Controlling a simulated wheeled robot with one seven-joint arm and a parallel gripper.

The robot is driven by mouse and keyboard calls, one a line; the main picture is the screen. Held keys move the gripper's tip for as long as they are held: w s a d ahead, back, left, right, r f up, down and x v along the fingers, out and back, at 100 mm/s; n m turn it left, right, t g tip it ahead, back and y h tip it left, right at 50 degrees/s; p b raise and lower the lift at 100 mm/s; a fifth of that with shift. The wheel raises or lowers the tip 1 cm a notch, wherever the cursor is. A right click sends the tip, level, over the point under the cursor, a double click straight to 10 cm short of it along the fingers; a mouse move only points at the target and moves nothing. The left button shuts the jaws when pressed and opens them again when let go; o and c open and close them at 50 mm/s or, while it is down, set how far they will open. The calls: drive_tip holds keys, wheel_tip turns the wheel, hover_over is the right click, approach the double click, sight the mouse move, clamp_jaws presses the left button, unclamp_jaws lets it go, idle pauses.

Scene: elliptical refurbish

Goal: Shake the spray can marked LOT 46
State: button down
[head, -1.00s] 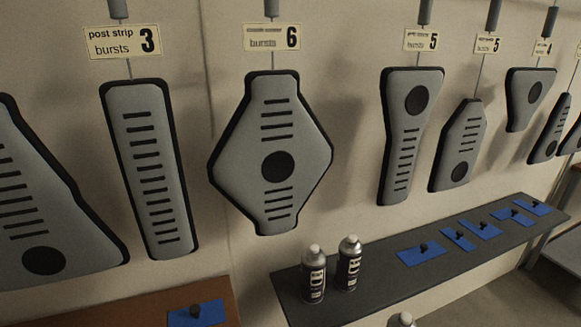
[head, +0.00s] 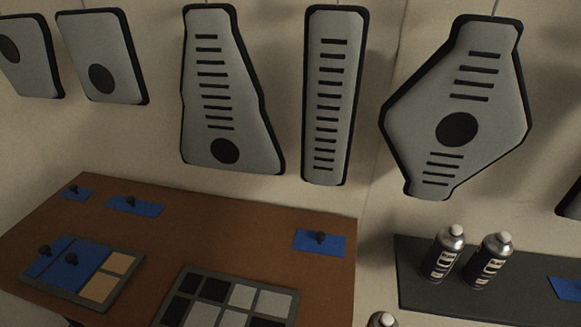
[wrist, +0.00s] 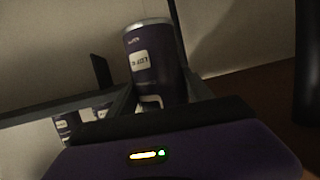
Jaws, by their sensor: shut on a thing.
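In the wrist view a dark purple spray can (wrist: 157,65) with a metal rim stands up between the fingers of my gripper (wrist: 160,98), which is shut on it. A pale label on the can begins with LOT, but its number is too blurred to read. In the head view a pale can cap (head: 383,320) shows at the bottom edge, likely the held can; my gripper is out of that view. Two more cans, a left one (head: 443,256) and a right one (head: 490,262), stand upright on the dark shelf (head: 420,296); their lot numbers are not readable.
A brown table (head: 230,225) at left bears blue mats with black knobs, a tray (head: 130,268) with blue and tan squares and a swatch tray (head: 180,318). Grey padded panels (head: 330,100) hang on the wall above. A gap separates table and shelf.

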drive_tip(key=shift+w+f, duration=0.1)
drive_tip(key=shift+f, duration=0.35)
wheel_tip(320, 180, up, 7)
drive_tip(key=shift+f, duration=3.55)
drive_tip(key=shift+r, duration=0.1)
